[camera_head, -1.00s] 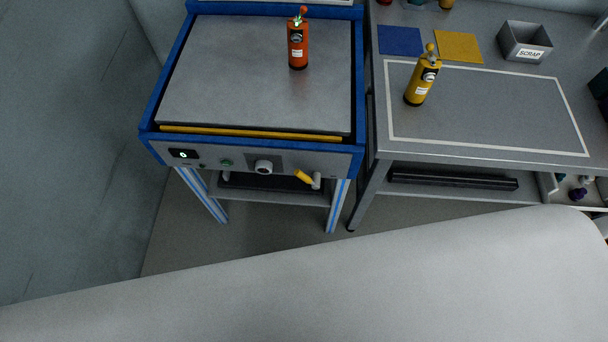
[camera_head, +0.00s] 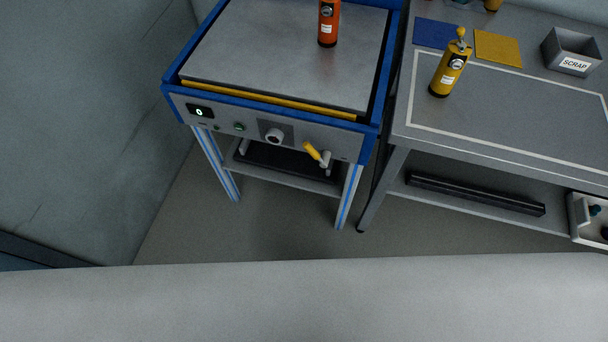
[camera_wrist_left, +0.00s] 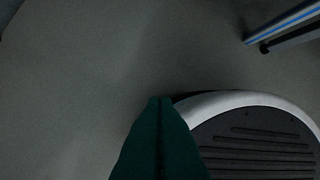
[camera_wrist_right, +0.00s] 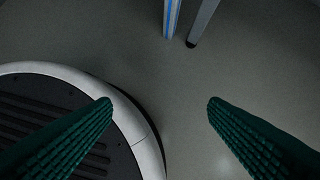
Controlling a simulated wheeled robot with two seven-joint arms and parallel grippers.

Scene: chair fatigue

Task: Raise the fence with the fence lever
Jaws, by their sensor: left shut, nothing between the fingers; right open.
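The fence lever (camera_head: 313,152) has a yellow handle and a grey pivot. It sits at the right of the front panel of a blue-framed machine, its handle tilted up to the left. A yellow bar (camera_head: 268,101), which may be the fence, lies low along the front edge of the grey machine top. Neither gripper is in the head view. In the left wrist view my left gripper (camera_wrist_left: 160,100) is shut and empty above the floor. In the right wrist view my right gripper (camera_wrist_right: 160,102) is open and empty. Both are away from the lever.
An orange bottle (camera_head: 328,24) stands on the machine top (camera_head: 270,55). A yellow bottle (camera_head: 450,68) stands on the grey bench (camera_head: 500,115) at right, with a scrap bin (camera_head: 572,52) behind. The floor (camera_head: 270,225) before the machine looks clear. A wall is at left.

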